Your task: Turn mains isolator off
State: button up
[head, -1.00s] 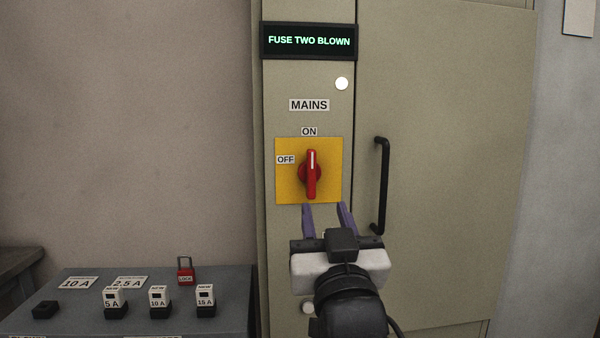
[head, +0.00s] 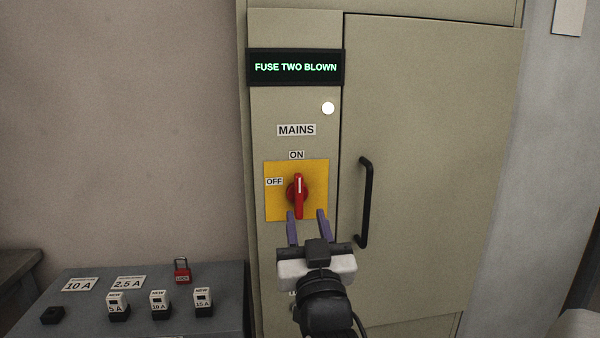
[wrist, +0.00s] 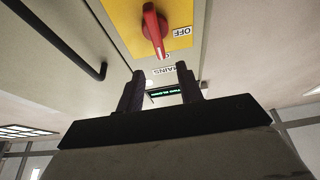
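The mains isolator is a red rotary handle (head: 298,193) on a yellow plate (head: 272,206) on the cabinet's narrow panel. The handle stands vertical, its white mark toward the ON label (head: 296,155); the OFF label (head: 274,182) is to its left. My gripper (head: 307,216) is open, with its two purple fingers apart and nothing between them. In the head view its fingertips overlap the lower part of the plate, near the handle's lower end. In the wrist view the red handle (wrist: 154,30) shows beyond the fingers, with a visible gap.
A display (head: 295,67) reads FUSE TWO BLOWN, with a lit white lamp (head: 328,108) below it. A black door handle (head: 365,203) stands to the right of my gripper. A grey bench at lower left holds a red padlock (head: 182,271) and several fuses.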

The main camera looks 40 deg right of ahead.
aim_at(300, 188)
jog(key=p+x, duration=0.2)
jog(key=x, duration=0.6)
jog(key=shift+w+d, duration=0.2)
jog(key=shift+w, duration=0.15)
grip_shut()
